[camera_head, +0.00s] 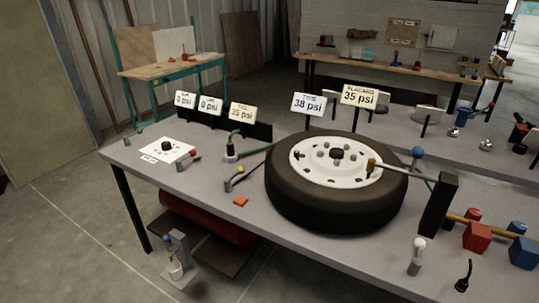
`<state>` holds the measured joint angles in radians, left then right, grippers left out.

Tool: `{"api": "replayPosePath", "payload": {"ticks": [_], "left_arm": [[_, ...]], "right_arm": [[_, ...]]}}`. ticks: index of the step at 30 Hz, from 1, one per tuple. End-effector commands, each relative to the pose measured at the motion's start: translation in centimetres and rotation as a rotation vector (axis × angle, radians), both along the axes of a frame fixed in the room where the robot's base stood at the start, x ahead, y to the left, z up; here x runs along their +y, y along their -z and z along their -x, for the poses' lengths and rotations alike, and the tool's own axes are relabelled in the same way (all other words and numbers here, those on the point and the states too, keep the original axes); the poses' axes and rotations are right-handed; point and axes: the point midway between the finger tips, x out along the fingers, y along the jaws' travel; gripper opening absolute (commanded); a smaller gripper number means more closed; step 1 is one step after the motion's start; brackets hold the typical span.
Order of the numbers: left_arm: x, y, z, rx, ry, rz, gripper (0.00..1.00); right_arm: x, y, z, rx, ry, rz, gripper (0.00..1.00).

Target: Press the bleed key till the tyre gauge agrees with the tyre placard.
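A wheel with a black tyre (300,205) and a white rim (318,158) lies flat on the grey workbench. Behind it, the tyre gauge sign (310,104) reads 38 psi, and the tyre placard sign (360,95) reads 35 psi. A rod with a brass-coloured end (371,165) reaches over the rim from a black post (440,205). I cannot tell which part is the bleed key. Neither of my grippers is in view.
Three more signs stand at the back left; one (241,114) reads 35 psi, the others 0 psi. A white sheet (167,150) lies at the left end. Red (477,237) and blue (523,252) blocks are at the right. A red tank (210,217) is below the bench.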

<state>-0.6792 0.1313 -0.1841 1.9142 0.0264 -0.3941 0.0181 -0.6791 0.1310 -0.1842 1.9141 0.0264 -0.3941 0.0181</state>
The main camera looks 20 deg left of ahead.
Motion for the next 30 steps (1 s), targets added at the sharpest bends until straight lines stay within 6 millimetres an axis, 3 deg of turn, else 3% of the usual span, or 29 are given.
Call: {"api": "replayPosePath", "payload": {"ticks": [25, 30], "left_arm": [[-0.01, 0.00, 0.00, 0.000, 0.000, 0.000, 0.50], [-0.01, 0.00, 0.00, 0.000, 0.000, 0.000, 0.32]], "right_arm": [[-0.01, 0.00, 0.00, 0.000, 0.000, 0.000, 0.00], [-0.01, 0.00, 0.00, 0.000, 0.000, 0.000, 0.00]]}}
